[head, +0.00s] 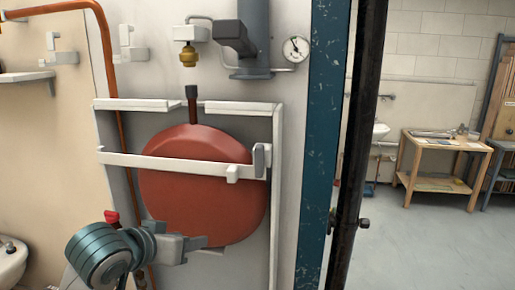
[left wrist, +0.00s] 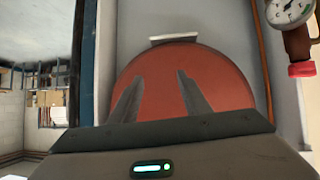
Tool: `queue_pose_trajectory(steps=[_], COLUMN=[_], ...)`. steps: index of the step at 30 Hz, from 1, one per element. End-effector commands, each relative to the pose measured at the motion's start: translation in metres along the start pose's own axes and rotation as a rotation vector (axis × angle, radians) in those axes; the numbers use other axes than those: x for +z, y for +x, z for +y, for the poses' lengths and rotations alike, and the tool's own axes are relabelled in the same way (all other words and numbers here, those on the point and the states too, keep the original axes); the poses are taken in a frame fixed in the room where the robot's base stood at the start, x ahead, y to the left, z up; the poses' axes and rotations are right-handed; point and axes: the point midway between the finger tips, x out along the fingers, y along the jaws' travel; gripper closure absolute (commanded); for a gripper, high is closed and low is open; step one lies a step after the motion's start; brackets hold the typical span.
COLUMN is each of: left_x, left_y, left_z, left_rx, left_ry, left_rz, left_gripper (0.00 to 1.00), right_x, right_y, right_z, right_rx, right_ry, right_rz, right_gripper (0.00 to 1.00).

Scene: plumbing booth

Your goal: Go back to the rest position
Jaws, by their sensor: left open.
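My left gripper (head: 206,242) is at the lower left of the head view, in front of the lower part of a round red tank (head: 200,180). In the left wrist view its two fingers (left wrist: 155,84) are apart with nothing between them. They point toward the red tank (left wrist: 158,62), which fills the space behind them. Whether the fingers touch the tank cannot be told. The tank sits in a white frame with a bar (head: 170,165) across its front. My right gripper is in neither view.
Above the tank are a dark pipe, a brass fitting (head: 188,57) and a gauge (head: 295,49). A copper pipe (head: 112,85) runs down the left. A blue post (head: 325,140) stands at right. Beyond it are open floor and a wooden table (head: 445,146).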

Motion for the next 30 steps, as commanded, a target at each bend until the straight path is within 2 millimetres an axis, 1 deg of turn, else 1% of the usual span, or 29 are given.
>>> queue_pose_trajectory(steps=[1,5,6,11,12,14,15,17,18,19,20,21,23,24,26,27,29,30], left_x=[0.021,0.068,0.082,0.142,0.158,0.181,0.196,0.219,0.235,0.246,0.258,0.274,0.297,0.313,0.336,0.352,0.375,0.39], left_y=[0.008,0.021,0.024,0.033,0.034,0.035,0.035,0.034,0.033,0.032,0.03,0.028,0.023,0.02,0.013,0.008,0.0,-0.006], left_z=[0.0,-0.002,-0.002,-0.004,-0.004,-0.005,-0.005,-0.006,-0.006,-0.006,-0.006,-0.006,-0.006,-0.006,-0.006,-0.006,-0.006,-0.006], left_rx=[0.002,0.0,-0.002,-0.012,-0.015,-0.022,-0.025,-0.033,-0.037,-0.041,-0.045,-0.05,-0.059,-0.065,-0.074,-0.082,-0.091,-0.098], left_ry=[-0.008,-0.021,-0.024,-0.038,-0.041,-0.045,-0.047,-0.051,-0.052,-0.053,-0.054,-0.056,-0.056,-0.057,-0.057,-0.056,-0.055,-0.052], left_rz=[-0.027,-0.078,-0.094,-0.161,-0.178,-0.203,-0.222,-0.249,-0.267,-0.281,-0.296,-0.316,-0.345,-0.365,-0.397,-0.419,-0.451,-0.473], left_gripper=[0.57,0.57,0.57,0.57,0.57,0.57,0.57,0.57,0.57,0.57,0.57,0.57,0.57,0.57,0.57,0.57,0.57,0.57], right_x=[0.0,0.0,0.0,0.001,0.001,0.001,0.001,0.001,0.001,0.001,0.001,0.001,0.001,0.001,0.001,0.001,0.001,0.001], right_y=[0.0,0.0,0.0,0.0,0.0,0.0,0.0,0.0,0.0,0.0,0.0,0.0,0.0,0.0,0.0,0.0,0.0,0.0], right_z=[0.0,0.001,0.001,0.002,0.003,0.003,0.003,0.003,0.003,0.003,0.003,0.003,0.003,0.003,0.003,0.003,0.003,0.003], right_rx=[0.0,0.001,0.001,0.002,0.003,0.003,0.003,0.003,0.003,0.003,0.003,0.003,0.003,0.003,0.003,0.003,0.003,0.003], right_ry=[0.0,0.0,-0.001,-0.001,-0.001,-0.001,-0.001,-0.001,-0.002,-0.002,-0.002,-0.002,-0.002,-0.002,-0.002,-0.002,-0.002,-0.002], right_rz=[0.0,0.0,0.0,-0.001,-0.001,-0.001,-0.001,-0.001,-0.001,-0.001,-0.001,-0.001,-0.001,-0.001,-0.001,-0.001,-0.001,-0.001], right_gripper=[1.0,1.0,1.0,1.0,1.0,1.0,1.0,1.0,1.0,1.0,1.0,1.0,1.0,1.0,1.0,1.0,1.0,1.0])
